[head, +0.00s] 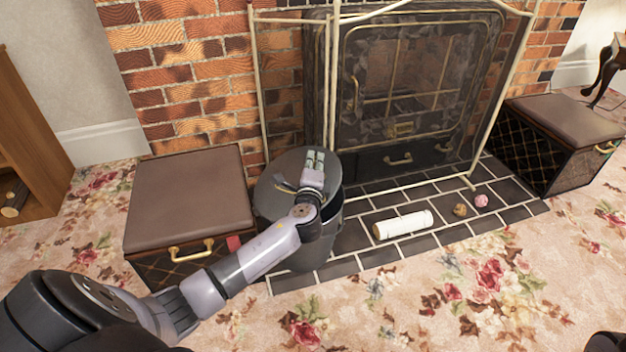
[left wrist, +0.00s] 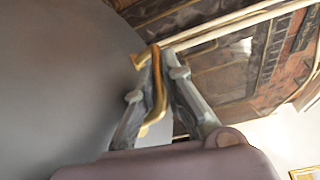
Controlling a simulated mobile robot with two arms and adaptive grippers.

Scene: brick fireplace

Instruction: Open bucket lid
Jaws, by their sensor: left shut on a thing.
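A dark grey bucket (head: 305,258) stands on the tiled hearth at its left end. Its round grey lid (head: 268,203) is on top, and a dark gap shows at the right rim, so the lid seems tilted or shifted. My left gripper (head: 314,162) is over the lid, its arm crossing the bucket's front. In the left wrist view, the gripper fingers (left wrist: 165,70) are shut around a bent gold handle (left wrist: 158,98) beside the smooth grey lid (left wrist: 60,80). My right gripper is not in view.
A brown padded box (head: 185,195) stands close left of the bucket, another (head: 575,125) at the far right. A metal fireplace screen (head: 330,90) is behind. A white roll (head: 403,224) and two small balls (head: 460,210) lie on the hearth. The carpet in front is clear.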

